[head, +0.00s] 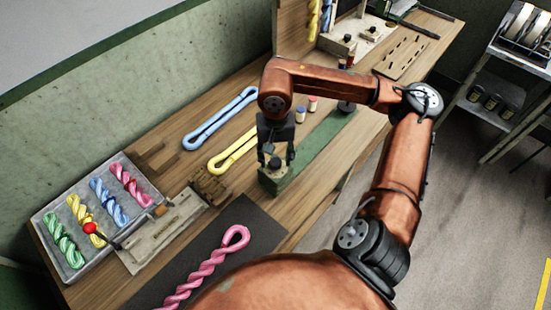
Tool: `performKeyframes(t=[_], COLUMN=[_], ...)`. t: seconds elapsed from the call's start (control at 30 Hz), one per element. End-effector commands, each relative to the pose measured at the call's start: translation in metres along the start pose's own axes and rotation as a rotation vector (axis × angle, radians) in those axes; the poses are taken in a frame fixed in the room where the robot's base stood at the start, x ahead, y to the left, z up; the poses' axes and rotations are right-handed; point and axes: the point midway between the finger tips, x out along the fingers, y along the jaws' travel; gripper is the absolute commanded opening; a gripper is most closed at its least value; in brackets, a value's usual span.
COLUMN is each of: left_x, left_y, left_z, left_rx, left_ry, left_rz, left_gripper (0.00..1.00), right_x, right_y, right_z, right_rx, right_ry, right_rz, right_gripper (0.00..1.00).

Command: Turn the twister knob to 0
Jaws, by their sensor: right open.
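The twister is a long green base (318,143) lying diagonally on the bench. A small dark knob (275,164) sits at its near end, and a dark round part (347,106) stands at its far end. My right gripper (276,160) points down over the near end, with its open fingers on either side of the knob. I cannot tell whether the fingers touch it. The knob's markings and setting are too small to read. My left gripper is not in view.
A grey tray (129,158) of coloured twisted skeins is at the left, by a red-balled lever (89,228). Blue (213,122) and yellow (226,158) loops lie behind the twister. A pink twisted skein (207,267) lies on a dark mat. Small spools (312,103) stand near the base.

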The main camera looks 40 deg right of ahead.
Motion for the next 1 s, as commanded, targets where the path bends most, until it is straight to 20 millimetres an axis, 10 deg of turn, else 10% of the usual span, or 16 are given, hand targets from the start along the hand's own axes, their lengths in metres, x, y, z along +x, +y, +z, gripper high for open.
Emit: performKeyframes(t=[0.5, 1.0], left_x=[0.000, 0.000], left_y=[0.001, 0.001], left_z=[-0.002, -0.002], left_rx=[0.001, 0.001], left_ry=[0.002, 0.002], left_rz=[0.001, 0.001], left_gripper=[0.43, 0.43], right_x=[-0.097, -0.112], right_y=[-0.001, 0.000], right_z=[-0.001, -0.001], right_rx=[0.000, 0.001], right_ry=[0.003, 0.001], right_rz=[-0.003, 0.000], right_gripper=[0.45, 0.45])
